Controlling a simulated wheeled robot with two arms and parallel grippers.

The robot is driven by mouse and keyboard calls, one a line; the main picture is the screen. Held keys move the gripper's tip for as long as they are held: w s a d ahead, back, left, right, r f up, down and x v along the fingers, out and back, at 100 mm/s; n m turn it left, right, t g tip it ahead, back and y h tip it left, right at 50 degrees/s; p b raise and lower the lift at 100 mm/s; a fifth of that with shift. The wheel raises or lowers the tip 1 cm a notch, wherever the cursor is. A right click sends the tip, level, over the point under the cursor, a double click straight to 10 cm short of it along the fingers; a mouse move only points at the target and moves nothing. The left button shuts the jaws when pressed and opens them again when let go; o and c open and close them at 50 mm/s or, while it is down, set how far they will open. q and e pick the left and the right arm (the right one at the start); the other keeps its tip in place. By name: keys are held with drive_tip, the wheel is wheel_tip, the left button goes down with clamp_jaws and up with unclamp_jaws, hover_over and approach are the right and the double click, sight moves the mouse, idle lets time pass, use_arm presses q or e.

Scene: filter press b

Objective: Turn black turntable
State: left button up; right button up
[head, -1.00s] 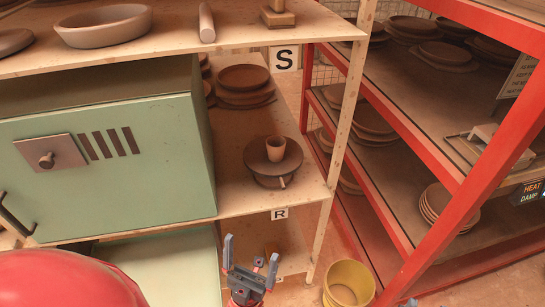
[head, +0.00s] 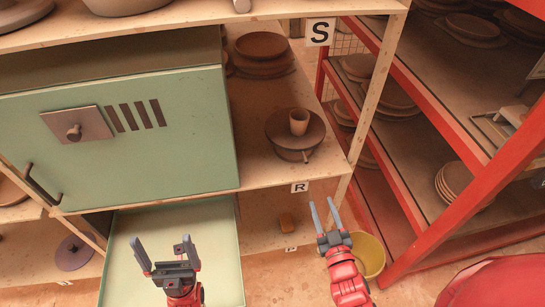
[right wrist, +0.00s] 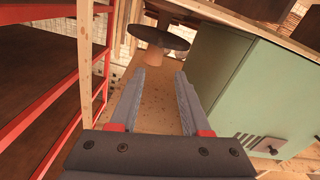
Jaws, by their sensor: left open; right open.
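The black turntable (head: 290,143) is a dark round disc on a base, on the wooden shelf marked R. A small clay cup (head: 299,121) stands upright on it, and a short handle (head: 308,155) sticks out low at its front. My right gripper (head: 324,206) is open and empty, below and right of the turntable, apart from it, fingers pointing up toward the shelf. In the right wrist view, which looks upside down, the turntable (right wrist: 165,36) and cup (right wrist: 150,58) show beyond the open fingers. My left gripper (head: 163,245) is open and empty, low in front of the green cabinet.
The green cabinet (head: 120,150) stands left of the turntable. A wooden post (head: 375,95) and red shelving (head: 500,165) stand to the right. Stacked plates (head: 262,50) lie behind the turntable. A yellow bucket (head: 370,256) is on the floor behind my right gripper.

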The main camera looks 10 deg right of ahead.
sight(306, 159)
drive_tip(key=w+p, duration=0.2)
drive_tip(key=w, duration=0.3)
drive_tip(key=w+p, duration=0.1)
drive_tip(key=w, duration=0.5)
drive_tip(key=w+p, duration=0.2)
drive_tip(key=w, duration=0.3)
drive_tip(key=shift+w+a+p, duration=0.3)
drive_tip(key=shift+w+p, duration=0.05)
drive_tip(key=shift+w, duration=0.05)
drive_tip(key=shift+w+f, duration=0.15)
drive_tip(key=shift+w, duration=0.15)
clamp_jaws()
idle(0.5)
